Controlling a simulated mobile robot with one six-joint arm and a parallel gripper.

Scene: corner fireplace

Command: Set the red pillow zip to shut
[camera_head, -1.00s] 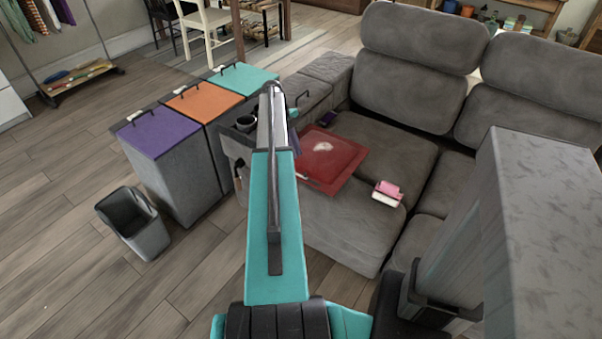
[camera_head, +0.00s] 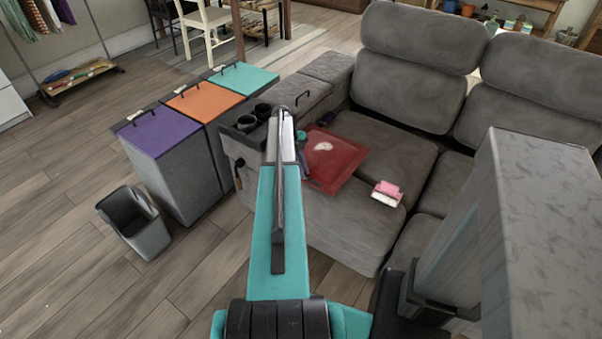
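The red pillow (camera_head: 338,166) lies flat on the grey sofa seat, with a pale patch near its upper middle. Its zip is too small to make out. My arm reaches forward over the left part of the seat. Part of my gripper (camera_head: 303,160) shows just right of the arm's far end, at the pillow's left edge. The arm hides the rest of it, so I cannot tell whether its fingers are open or shut, or whether they touch the pillow.
A pink and white item (camera_head: 386,193) lies on the seat right of the pillow. A small dark purple item (camera_head: 327,118) lies behind it. Lidded bins (camera_head: 160,132) and a grey wastebasket (camera_head: 134,222) stand left. The sofa armrest (camera_head: 300,95) has two dark cup holders.

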